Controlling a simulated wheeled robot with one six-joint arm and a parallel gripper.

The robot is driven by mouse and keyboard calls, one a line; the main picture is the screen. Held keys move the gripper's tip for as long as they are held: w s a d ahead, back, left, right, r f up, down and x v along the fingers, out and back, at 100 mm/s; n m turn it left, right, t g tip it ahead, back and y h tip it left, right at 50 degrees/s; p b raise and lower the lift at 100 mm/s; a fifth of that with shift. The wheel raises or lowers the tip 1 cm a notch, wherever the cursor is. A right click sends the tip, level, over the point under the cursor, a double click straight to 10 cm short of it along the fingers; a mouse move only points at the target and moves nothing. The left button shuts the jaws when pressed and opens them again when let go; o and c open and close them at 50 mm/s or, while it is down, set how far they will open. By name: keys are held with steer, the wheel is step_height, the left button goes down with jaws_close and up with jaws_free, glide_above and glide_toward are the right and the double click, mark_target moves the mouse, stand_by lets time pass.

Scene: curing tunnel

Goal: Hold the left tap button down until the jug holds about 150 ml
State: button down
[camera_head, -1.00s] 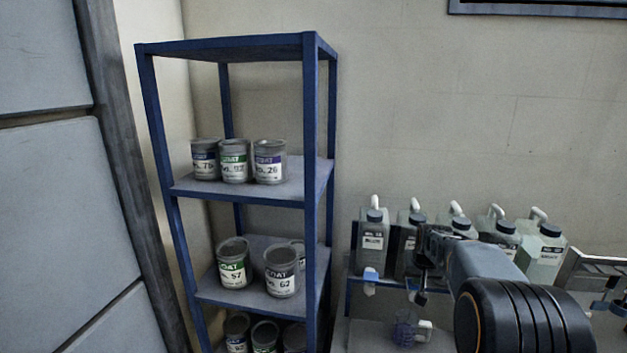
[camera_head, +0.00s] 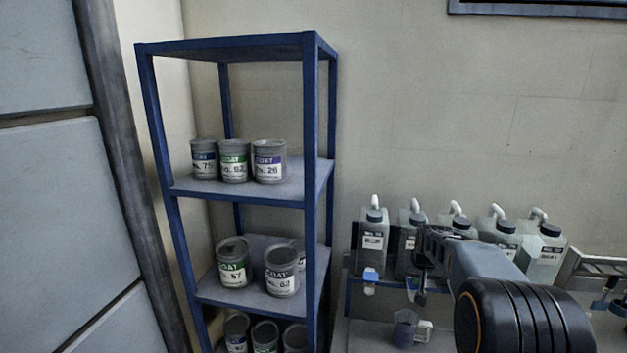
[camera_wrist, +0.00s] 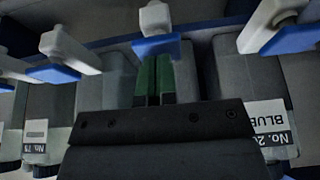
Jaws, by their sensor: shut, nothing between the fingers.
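Several grey canisters with white handles stand in a row; each tap in clear view has a blue button. The leftmost button (camera_head: 371,274) is uncovered. My gripper (camera_head: 421,296) is shut and empty, pointing down in front of the second canister (camera_head: 408,243). In the wrist view, upside down, its green fingertips (camera_wrist: 153,80) are at the middle blue button (camera_wrist: 156,46); I cannot tell how far it is pressed. A small jug (camera_head: 404,328) stands below, left of the fingers. It looks dark inside, but its level is unreadable.
A blue shelf rack (camera_head: 311,180) with several paint cans stands to the left. A white block-like item (camera_head: 424,331) is beside the jug. Other taps flank my fingers closely in the wrist view.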

steer(key=shift+r, duration=0.1)
stand_by(0.5)
steer(key=shift+r+p, duration=1.75)
steer(key=shift+r, duration=0.7)
steer(key=shift+f, duration=0.1)
